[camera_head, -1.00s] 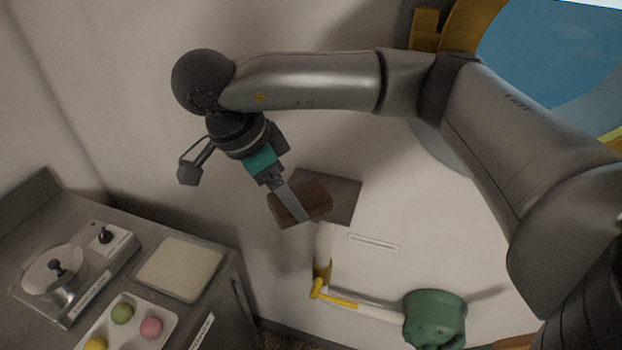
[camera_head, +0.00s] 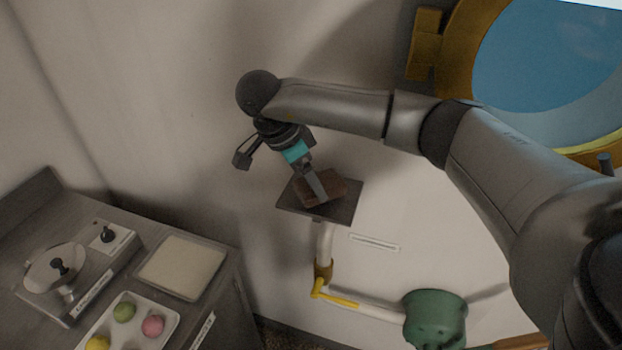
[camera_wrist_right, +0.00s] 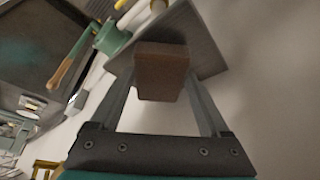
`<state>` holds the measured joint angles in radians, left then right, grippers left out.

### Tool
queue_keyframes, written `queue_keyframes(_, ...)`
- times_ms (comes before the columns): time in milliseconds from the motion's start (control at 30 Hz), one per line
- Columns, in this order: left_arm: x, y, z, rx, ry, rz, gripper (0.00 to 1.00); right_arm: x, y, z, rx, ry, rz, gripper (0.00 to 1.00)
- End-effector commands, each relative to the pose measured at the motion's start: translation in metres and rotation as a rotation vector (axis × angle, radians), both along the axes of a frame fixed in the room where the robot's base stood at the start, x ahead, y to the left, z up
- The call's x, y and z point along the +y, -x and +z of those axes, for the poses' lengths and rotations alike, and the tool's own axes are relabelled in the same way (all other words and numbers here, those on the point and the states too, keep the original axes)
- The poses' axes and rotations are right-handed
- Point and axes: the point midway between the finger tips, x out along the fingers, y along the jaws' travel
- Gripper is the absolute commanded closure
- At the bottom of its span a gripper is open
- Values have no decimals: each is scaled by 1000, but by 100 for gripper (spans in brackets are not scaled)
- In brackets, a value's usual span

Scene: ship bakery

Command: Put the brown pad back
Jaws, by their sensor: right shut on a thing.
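The brown pad (camera_head: 330,186) is a small brown block held between the fingers of my right gripper (camera_head: 318,188). In the right wrist view the pad (camera_wrist_right: 161,72) sits between the two fingertips (camera_wrist_right: 163,85). A dark grey square plate (camera_head: 345,208) on the wall side lies under or just behind the pad; the plate also shows in the right wrist view (camera_wrist_right: 205,45). I cannot tell whether the pad touches the plate. My left gripper is in neither view.
A white pipe with a yellow lever (camera_head: 335,299) and a green fitting (camera_head: 435,318) are below the plate. A counter at left bears a pale square tray (camera_head: 181,267), a metal appliance (camera_head: 60,285) and a tray of coloured balls (camera_head: 128,322). A brass porthole (camera_head: 455,75) is at upper right.

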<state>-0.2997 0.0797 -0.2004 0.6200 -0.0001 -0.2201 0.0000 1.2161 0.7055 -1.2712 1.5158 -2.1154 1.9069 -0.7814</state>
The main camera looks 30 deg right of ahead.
Motion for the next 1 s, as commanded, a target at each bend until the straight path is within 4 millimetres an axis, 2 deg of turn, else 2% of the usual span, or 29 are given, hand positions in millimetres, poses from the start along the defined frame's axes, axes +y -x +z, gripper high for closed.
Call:
queue_keyframes(100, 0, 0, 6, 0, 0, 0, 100, -3, -2, -8, 1, 0, 0, 65)
queue_keyframes(367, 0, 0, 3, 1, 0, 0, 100, -3, -2, -11, -1, 0, 1, 65)
queue_keyframes(400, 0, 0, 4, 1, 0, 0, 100, -3, -2, -10, -1, 0, 1, 16)
queue_keyframes(533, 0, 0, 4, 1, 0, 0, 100, -3, -2, -10, -1, 0, 0, 1)
queue_keyframes(833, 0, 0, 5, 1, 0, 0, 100, -3, -2, -8, -1, 0, 0, 0)
queue_keyframes(1000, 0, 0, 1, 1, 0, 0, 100, 5, -4, 10, -5, -2, 1, 0)
